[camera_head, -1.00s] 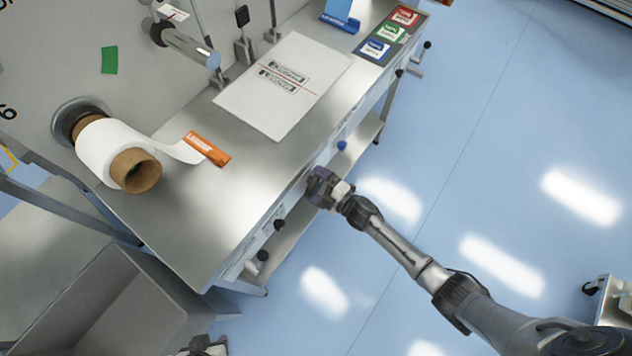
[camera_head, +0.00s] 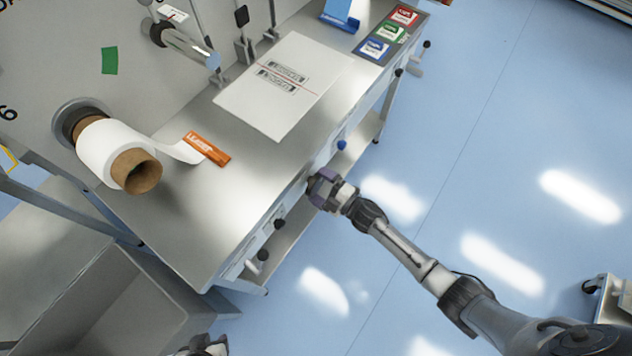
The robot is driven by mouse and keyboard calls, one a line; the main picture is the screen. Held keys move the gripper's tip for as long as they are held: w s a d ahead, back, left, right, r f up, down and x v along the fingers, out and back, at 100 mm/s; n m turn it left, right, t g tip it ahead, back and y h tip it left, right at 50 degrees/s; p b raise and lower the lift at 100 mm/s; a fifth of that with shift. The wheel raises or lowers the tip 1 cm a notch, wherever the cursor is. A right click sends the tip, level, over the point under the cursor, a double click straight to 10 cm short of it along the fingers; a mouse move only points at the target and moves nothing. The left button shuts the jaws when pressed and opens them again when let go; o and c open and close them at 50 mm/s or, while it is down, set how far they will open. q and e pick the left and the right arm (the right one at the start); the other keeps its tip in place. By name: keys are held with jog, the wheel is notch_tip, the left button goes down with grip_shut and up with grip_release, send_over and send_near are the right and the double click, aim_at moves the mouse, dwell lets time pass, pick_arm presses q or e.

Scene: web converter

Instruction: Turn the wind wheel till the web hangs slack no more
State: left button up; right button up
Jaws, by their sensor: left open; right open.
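The white web roll (camera_head: 105,150) sits on a brown core at the left. Its loose end curves down to an orange bar (camera_head: 206,149) on the bench. A flat white printed sheet (camera_head: 285,85) lies further back. Cranks and knobs line the bench front: a black knob (camera_head: 280,224), a black-knobbed crank (camera_head: 262,256), a blue knob (camera_head: 342,145) and a far crank (camera_head: 427,44). I cannot tell which is the wind wheel. My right gripper (camera_head: 314,187) is open at the bench front, between the blue and black knobs; contact is unclear. My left gripper (camera_head: 208,346) is open, partly cut off at the bottom edge.
A grey bin (camera_head: 150,300) stands at the lower left. Red, green and blue cards (camera_head: 389,31) lie at the bench's far end, with a blue holder (camera_head: 340,24) nearby. A lower shelf (camera_head: 290,240) runs under the bench. The blue floor at right is clear, except a cart at the edge.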

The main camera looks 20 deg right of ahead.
jog(key=v, duration=1.2)
jog(key=shift+s+p, duration=0.2)
jog(key=shift+p, duration=0.15)
jog(key=shift+f, duration=0.1)
dwell(0.5)
